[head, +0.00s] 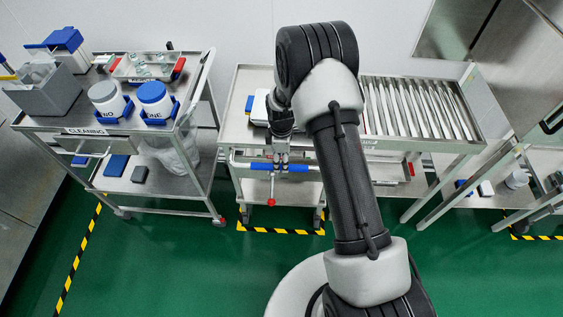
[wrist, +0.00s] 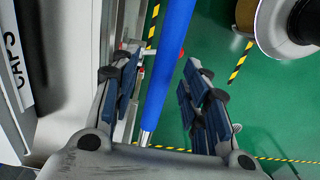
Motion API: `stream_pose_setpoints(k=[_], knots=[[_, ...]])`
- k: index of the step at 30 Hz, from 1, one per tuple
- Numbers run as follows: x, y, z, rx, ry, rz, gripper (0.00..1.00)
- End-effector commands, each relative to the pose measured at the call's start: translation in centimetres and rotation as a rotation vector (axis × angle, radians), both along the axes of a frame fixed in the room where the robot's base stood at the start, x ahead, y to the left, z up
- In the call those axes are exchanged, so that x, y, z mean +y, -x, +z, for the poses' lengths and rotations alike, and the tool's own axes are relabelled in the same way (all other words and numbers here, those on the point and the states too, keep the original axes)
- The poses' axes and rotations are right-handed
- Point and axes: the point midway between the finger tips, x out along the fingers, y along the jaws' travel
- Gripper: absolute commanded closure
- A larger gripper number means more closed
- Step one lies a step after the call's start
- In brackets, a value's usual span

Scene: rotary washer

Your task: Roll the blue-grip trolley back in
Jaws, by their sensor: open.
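The blue-grip trolley (head: 236,132) is a steel cart on castors, standing against the roller conveyor in the head view. Its blue grip (head: 297,168) lies across the front on a steel bar. My gripper (head: 281,161) is at the grip, pointing down. In the wrist view the blue grip (wrist: 167,65) runs between the two open fingers of my gripper (wrist: 160,75), with a gap on the right side; whether the left finger touches cannot be told. A red-ended lever (head: 271,201) hangs below the grip. My arm hides part of the trolley's right side.
A cleaning trolley (head: 75,131) with bottles and a grey bin stands to the left. The roller conveyor (head: 420,108) is at the right. Yellow-black floor tape (head: 280,230) marks the floor below the blue-grip trolley. Green floor (head: 170,265) in front is clear.

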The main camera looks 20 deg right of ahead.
Motion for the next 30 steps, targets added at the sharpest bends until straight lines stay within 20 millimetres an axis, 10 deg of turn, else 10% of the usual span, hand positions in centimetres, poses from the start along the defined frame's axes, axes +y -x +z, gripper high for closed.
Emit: stream_pose_setpoints(k=[13, 30], knots=[[0.0, -0.1, 8.6, -0.002, 0.000, 0.000, 0.58], [0.0, 0.0, 9.6, -0.001, 0.000, 0.000, 0.58]])
